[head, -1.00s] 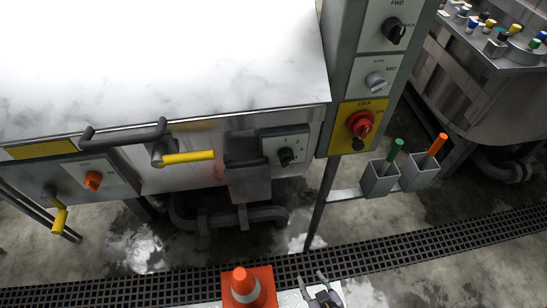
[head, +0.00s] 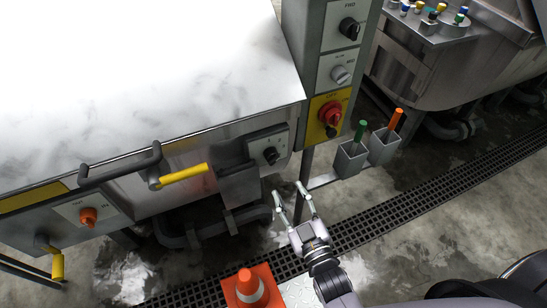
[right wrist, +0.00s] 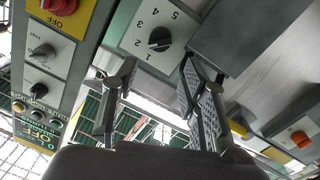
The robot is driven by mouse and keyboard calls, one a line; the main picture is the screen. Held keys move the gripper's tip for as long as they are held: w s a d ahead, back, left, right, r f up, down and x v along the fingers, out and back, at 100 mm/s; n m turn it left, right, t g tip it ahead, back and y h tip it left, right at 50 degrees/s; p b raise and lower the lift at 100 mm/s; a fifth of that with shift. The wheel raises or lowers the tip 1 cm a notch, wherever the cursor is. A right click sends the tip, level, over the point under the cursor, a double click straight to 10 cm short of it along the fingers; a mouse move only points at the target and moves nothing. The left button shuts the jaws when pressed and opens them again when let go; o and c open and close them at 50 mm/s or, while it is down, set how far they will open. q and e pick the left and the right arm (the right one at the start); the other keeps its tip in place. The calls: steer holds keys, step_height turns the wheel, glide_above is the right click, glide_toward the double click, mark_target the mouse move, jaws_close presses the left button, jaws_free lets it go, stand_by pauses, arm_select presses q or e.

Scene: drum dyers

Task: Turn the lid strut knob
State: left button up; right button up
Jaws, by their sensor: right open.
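A black knob on a light dial plate (head: 270,154) sits at the right end of the machine's front. In the right wrist view the black knob (right wrist: 160,38) has numbers from 1 to 5 around it. No label naming it as the lid strut knob is readable. My right gripper (head: 289,190) is open and empty, below and a little right of the dial plate. In the right wrist view its fingertips (right wrist: 158,70) are spread below the knob in the picture, apart from it. My left gripper is not in view.
A grey box (head: 240,187) hangs left of the dial, near a yellow handle (head: 184,173). The control column (head: 325,60) with a red switch (head: 331,112) stands right of it. A traffic cone (head: 247,290) stands on the floor below.

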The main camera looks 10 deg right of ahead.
mark_target(275, 162)
steer(key=w, duration=0.4)
steer(key=w+a+p, duration=0.1)
steer(key=w, duration=0.3)
steer(key=w+a, duration=0.1)
steer(key=w, duration=0.3)
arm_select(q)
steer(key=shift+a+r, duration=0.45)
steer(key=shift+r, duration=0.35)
arm_select(e)
steer(key=shift+s, duration=0.1)
steer(key=shift+c, duration=0.5)
steer(key=c, duration=0.7)
steer(key=shift+c, duration=0.2)
arm_select(q)
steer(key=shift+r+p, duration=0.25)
steer(key=shift+p, duration=0.15)
arm_select(e)
steer(key=shift+m, duration=0.4)
steer(key=m+p, duration=0.1)
steer(key=m, duration=0.2)
steer(key=shift+m, duration=0.3)
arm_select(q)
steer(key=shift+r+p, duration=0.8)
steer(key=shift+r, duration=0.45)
arm_select(e)
steer(key=shift+d+m, duration=0.1)
steer(key=shift+m, duration=2)
